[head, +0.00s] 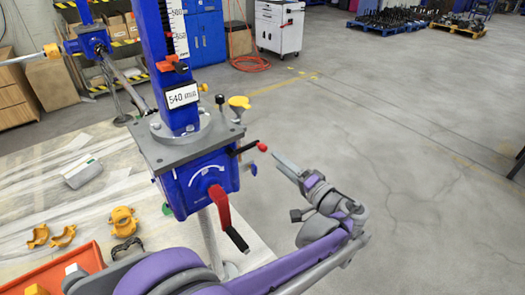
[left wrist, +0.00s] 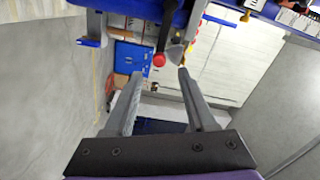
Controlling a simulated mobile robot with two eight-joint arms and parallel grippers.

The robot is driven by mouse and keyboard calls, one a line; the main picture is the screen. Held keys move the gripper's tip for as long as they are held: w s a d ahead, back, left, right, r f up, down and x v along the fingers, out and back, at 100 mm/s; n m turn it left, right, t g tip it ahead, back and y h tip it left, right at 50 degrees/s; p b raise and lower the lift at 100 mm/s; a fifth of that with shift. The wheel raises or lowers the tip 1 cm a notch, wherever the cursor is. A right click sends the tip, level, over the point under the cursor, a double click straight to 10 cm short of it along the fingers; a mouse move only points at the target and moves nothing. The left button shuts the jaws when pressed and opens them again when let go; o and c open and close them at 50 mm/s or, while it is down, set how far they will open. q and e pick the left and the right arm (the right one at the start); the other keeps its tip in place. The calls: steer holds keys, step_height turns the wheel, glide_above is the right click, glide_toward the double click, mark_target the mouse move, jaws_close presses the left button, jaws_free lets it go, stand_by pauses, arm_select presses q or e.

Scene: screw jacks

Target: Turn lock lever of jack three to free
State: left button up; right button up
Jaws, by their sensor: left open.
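The screw jack has a blue gearbox (head: 200,180) under a grey plate, with a blue column (head: 174,75) and a label reading "540". A black lever with a red knob (head: 262,147) sticks out from the gearbox's right side; I take it as the lock lever. The red knob (left wrist: 159,60) also shows in the left wrist view, beyond and between the fingertips. My left gripper (head: 277,158) is open and empty, just right of the knob, apart from it. Its two fingers (left wrist: 160,76) are spread in the wrist view. My right gripper is not seen.
A red crank handle (head: 220,207) hangs from the gearbox front, close above my purple left arm. A yellow cup-shaped part (head: 239,103) stands near the plate's back right corner. Yellow clamps (head: 122,220) lie on the pale surface. Floor to the right is clear.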

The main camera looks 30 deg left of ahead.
mark_target(265, 150)
arm_select(q)
steer(key=x, duration=0.9)
steer(key=shift+w, duration=0.1)
jaws_close()
stand_by(1.1)
